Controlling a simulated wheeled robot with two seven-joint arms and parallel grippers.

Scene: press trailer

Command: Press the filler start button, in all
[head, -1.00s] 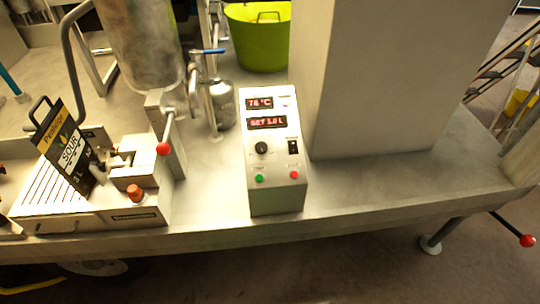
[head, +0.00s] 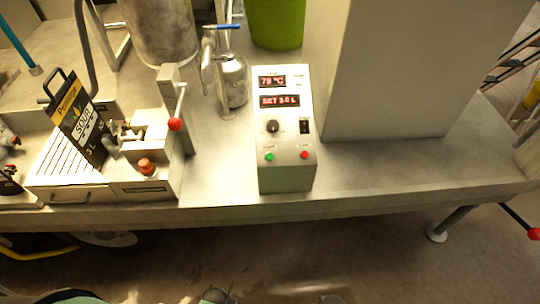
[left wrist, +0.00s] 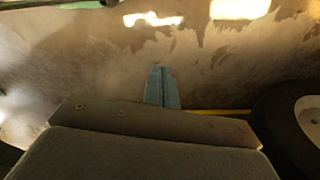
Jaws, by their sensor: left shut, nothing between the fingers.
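A grey control box (head: 286,130) stands on the steel deck, with two red-lit displays reading about 78 °C and SET 3.0 L. On its sloped face are a green button (head: 269,157), a red button (head: 304,155), a black knob (head: 272,127) and a black switch. The filler (head: 146,167) to the left has an orange-red button (head: 146,167) on its front block and a red-knobbed lever (head: 175,124). My left gripper (left wrist: 162,88) shows blue fingers together, empty, above the floor, touching no button.
A steel deck (head: 400,165) carries everything; its front edge crosses the head view. A tall steel cabinet (head: 390,70) stands right of the box, a green bucket (head: 275,25) behind it. A wheel (left wrist: 300,120) is at right in the left wrist view.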

